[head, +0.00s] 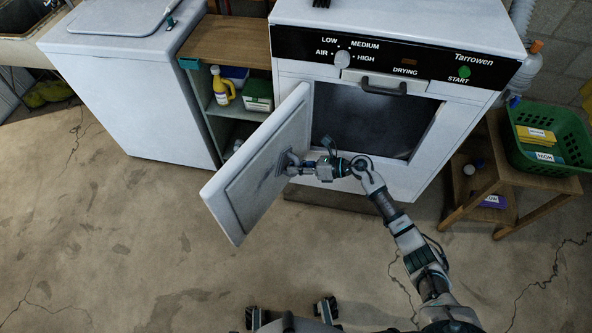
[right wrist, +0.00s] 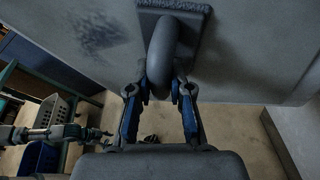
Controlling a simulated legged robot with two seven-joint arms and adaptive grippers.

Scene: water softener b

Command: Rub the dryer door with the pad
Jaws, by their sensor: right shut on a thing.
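The white dryer (head: 400,25) has its door (head: 250,170) swung open to the left, with its recessed inner face toward my right arm. A dark smudge (right wrist: 98,38) marks the door panel beside the pad. The grey pad (right wrist: 190,22) lies against the door panel, and its thick curved handle (right wrist: 162,48) stands out toward me. My right gripper (head: 300,168) is at the door's inner face. In the right wrist view its two blue-lined fingers (right wrist: 160,98) are shut on the pad's handle. In the head view the gripper mostly hides the pad.
A shelf (head: 232,45) with a yellow bottle (head: 222,85) and boxes stands behind the door, beside a white appliance (head: 130,85). A wooden stool (head: 540,190) with a green basket (head: 560,125) stands right of the dryer. The cracked floor (head: 130,230) in front is clear.

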